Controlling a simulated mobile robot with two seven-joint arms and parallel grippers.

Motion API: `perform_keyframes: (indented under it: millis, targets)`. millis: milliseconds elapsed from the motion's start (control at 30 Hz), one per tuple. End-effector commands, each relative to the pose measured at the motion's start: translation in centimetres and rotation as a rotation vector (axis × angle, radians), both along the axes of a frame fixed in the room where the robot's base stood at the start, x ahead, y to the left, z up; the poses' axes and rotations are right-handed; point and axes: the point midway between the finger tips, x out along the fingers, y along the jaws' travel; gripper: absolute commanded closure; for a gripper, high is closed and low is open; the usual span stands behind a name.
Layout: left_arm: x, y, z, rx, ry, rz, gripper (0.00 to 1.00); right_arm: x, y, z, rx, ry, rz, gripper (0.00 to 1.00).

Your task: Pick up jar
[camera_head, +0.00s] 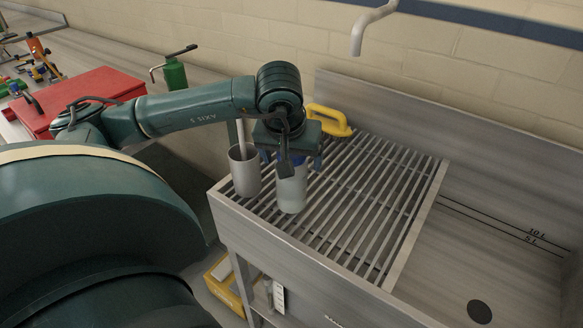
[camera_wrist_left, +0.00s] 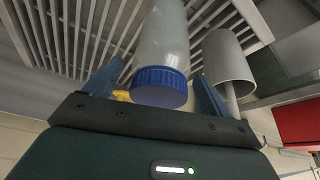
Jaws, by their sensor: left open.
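The jar (camera_head: 292,192) is pale and translucent with a blue lid, and stands upright on the slatted drainer near its left front edge. In the left wrist view the jar (camera_wrist_left: 165,38) and its lid (camera_wrist_left: 160,86) lie between my blue fingers. My left gripper (camera_head: 302,163) is open above the jar, with a finger on either side of its upper part. It also shows in the left wrist view (camera_wrist_left: 158,72), with gaps visible between the fingers and the jar. In the head view the gripper hides most of the lid. My right gripper is not in view.
A grey metal cup (camera_head: 245,172) with a rod in it stands close left of the jar. A yellow-handled tool (camera_head: 329,120) lies behind the gripper. The drainer slats (camera_head: 375,195) to the right are clear. A faucet (camera_head: 366,32) hangs above the sink's back wall.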

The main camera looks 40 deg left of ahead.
Motion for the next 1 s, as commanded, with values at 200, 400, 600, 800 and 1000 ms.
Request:
perform_keyframes:
  millis: [200,400,600,800,1000]
  targets:
    - [0.47,0.24,-1.27,0.000,-0.001,0.000,0.17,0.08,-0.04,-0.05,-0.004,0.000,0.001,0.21]
    - [0.47,0.21,-1.24,-0.001,-0.002,-0.001,0.20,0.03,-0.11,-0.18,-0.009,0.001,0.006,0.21]
    - [0.46,0.20,-1.21,-0.001,-0.002,-0.001,0.37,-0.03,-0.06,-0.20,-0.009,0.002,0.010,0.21]
    - [0.46,0.20,-1.20,-0.001,-0.002,-0.001,0.53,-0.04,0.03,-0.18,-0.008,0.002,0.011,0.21]
    - [0.46,0.20,-1.20,-0.001,-0.002,-0.001,0.69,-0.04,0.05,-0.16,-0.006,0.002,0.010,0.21]
